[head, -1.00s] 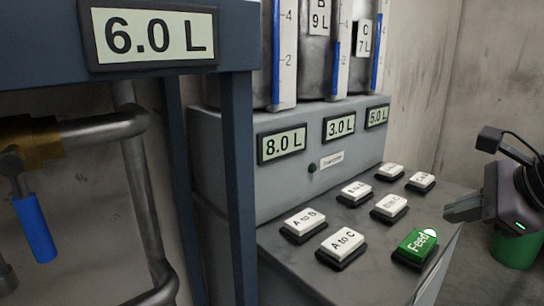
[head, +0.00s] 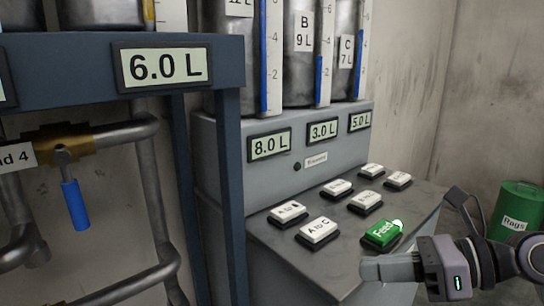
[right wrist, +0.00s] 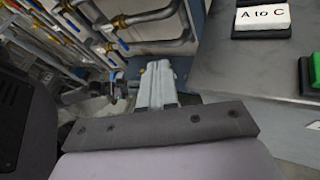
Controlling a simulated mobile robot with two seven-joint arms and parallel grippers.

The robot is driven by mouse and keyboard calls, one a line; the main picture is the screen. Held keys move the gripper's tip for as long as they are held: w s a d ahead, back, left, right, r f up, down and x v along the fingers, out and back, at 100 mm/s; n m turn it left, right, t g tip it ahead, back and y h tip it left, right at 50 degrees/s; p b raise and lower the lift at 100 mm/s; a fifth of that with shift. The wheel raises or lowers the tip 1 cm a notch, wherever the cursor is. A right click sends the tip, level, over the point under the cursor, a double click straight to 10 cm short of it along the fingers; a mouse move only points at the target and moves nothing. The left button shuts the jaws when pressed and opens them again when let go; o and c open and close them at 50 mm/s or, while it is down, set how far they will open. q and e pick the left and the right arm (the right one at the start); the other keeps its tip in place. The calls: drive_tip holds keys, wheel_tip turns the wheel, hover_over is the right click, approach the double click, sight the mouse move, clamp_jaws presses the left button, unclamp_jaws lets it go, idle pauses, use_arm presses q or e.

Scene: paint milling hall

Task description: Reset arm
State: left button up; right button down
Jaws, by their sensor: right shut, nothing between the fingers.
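My right gripper (head: 392,267) is shut and empty. In the head view it points left, in front of the near edge of the button panel, below the green Feed button (head: 382,233) and apart from it. In the right wrist view its closed fingers (right wrist: 157,85) point away beside the grey panel (right wrist: 235,75). White buttons stand on the panel, among them A to B (head: 288,211) and A to C (head: 318,230); A to C also shows in the right wrist view (right wrist: 262,17).
Behind the panel, displays read 8.0 L (head: 269,145), 3.0 L (head: 323,131) and 5.0 L (head: 360,121). A blue frame with a 6.0 L display (head: 164,66), pipes and a blue-handled valve (head: 75,205) stand left. A green Rags bin (head: 517,211) stands right.

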drive_tip(key=d+f+n+t+h+p, duration=0.25)
drive_tip(key=f+n+t, duration=0.2)
drive_tip(key=n, duration=0.75)
drive_tip(key=s+d+f+n+t+h+p, duration=0.1)
drive_tip(key=f+n+t+h+p, duration=0.25)
drive_tip(key=n, duration=0.85)
drive_tip(key=d+f+n+t+h, duration=0.15)
drive_tip(key=f+n+t, duration=0.4)
drive_tip(key=n, duration=0.65)
drive_tip(key=s+f+m+g+h+p, duration=0.1)
drive_tip(key=s+f+m+g+h, duration=0.3)
drive_tip(key=s+f+m+g, duration=0.3)
drive_tip(key=s+f+m, duration=0.2)
drive_tip(key=s+f, duration=0.3)
drive_tip(key=f, duration=0.3)
drive_tip(key=shift+s+g+p, duration=0.3)
drive_tip(key=shift+s+g, duration=0.05)
